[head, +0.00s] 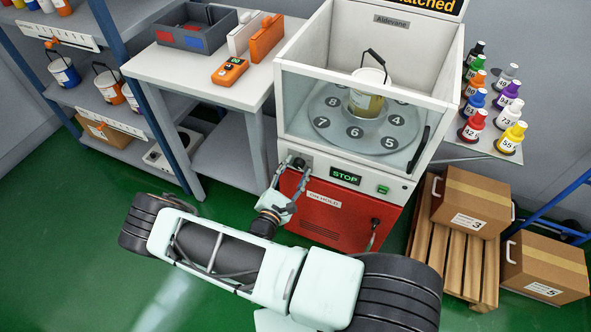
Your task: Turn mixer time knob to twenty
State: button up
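The mixer (300,128) is a white cabinet with a clear-walled chamber on top and a red lower door. The dark time knob (298,162) is at the left end of its front panel, small and partly hidden by my gripper; its setting cannot be read. My gripper (292,168) reaches up to the panel from below. Its two fingers are apart, with their tips at either side of the knob. Whether they touch or grip it cannot be told. The display (345,176) right of the knob reads STOP in green.
A green button (383,189) sits right of the display. Inside the chamber, a paint can (366,103) stands on a numbered turntable (334,129). A table (190,78) stands left, a bottle shelf (471,149) right.

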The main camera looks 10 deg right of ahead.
jog(key=v, duration=1.2)
dwell(0.3)
